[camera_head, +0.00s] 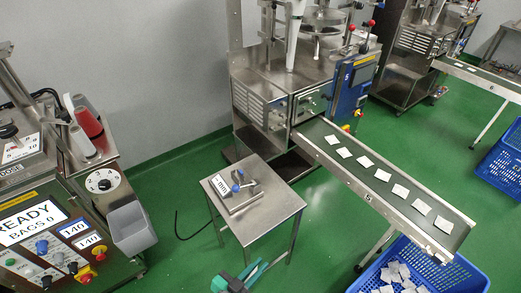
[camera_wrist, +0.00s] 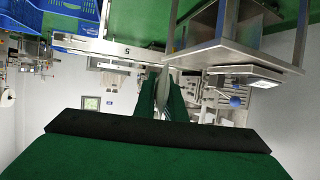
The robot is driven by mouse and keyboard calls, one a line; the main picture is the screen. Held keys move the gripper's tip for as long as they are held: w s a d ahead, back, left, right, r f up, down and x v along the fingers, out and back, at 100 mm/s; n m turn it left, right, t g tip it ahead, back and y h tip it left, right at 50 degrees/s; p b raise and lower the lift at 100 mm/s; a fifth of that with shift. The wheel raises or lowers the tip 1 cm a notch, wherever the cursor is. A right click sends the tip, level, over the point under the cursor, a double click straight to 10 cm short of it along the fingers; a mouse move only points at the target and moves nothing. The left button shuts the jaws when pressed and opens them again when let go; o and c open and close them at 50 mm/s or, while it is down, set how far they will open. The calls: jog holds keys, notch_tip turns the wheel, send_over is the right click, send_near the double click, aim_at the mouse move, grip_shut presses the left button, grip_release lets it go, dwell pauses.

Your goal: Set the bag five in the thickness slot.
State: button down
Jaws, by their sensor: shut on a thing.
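My gripper (camera_wrist: 166,98), with green fingers, points away from the wrist camera and is shut on a thin pale teabag (camera_wrist: 164,88), seen nearly edge-on between the fingertips. I cannot read a number on it. In the head view my gripper (camera_head: 256,271) is at the bottom edge, in front of and below the small steel table (camera_head: 272,212); the bag is not clear there. The gauge (camera_head: 238,190), with a white display and blue knobs, stands on that table, apart from the gripper. It also shows upside down in the wrist view (camera_wrist: 240,82). Its slot is too small to make out.
A conveyor (camera_head: 345,180) marked 5 carries several white bags right of the table. A blue crate (camera_head: 455,280) with bags stands below its end. A packing machine (camera_head: 300,85) stands behind. A console (camera_head: 60,240) reading READY is at left. Green floor (camera_head: 170,180) is open between.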

jog(key=w+f+n+t+y, duration=0.1)
jog(key=w+f+n+y, duration=0.2)
jog(key=f, duration=0.4)
jog(key=w+d+f+n+t+y, duration=0.1)
jog(key=w+f+n+y, duration=0.3)
jog(key=f, duration=0.4)
jog(key=shift+w+t+y, duration=0.3)
jog(key=shift+w+y, duration=0.3)
jog(key=shift+w, duration=0.6)
jog(key=shift+d, duration=0.1)
